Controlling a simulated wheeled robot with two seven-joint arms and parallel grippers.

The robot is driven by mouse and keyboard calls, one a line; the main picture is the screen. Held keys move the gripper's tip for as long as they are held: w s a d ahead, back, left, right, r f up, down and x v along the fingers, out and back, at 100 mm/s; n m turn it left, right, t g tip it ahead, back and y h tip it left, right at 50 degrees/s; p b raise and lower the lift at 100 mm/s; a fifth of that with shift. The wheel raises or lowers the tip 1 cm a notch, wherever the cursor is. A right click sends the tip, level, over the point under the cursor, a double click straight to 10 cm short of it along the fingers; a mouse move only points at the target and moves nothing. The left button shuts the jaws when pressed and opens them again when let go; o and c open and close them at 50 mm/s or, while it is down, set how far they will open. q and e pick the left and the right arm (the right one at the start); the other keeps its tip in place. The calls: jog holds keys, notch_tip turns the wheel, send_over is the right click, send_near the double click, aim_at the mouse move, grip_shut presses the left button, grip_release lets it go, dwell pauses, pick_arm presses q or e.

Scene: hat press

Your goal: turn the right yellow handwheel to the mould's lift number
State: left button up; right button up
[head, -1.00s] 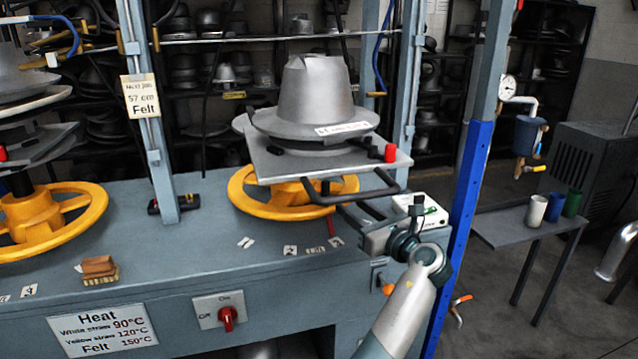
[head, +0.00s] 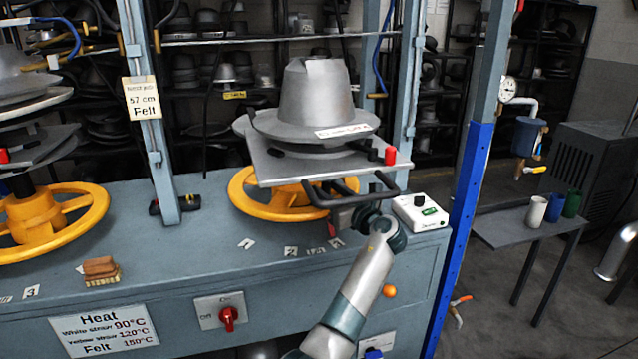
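The right yellow handwheel (head: 250,205) lies flat on the bench beneath a grey plate (head: 275,170). The plate carries the grey metal mould (head: 315,95). A white label (head: 343,131) on the mould's brim is too blurred to read surely. Small number cards (head: 290,252) lie along the wheel's front; one seems to read 2. A red pointer (head: 331,229) stands near the wheel's front right.
The plate's dark bar handle (head: 352,198) juts out just above my gripper. A white control box (head: 420,212) stands to the right, near a blue post (head: 470,195). A brush (head: 100,270) and another yellow handwheel (head: 50,220) are at left.

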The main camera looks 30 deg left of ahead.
pick_arm(q)
jog(key=shift+x, duration=2.7)
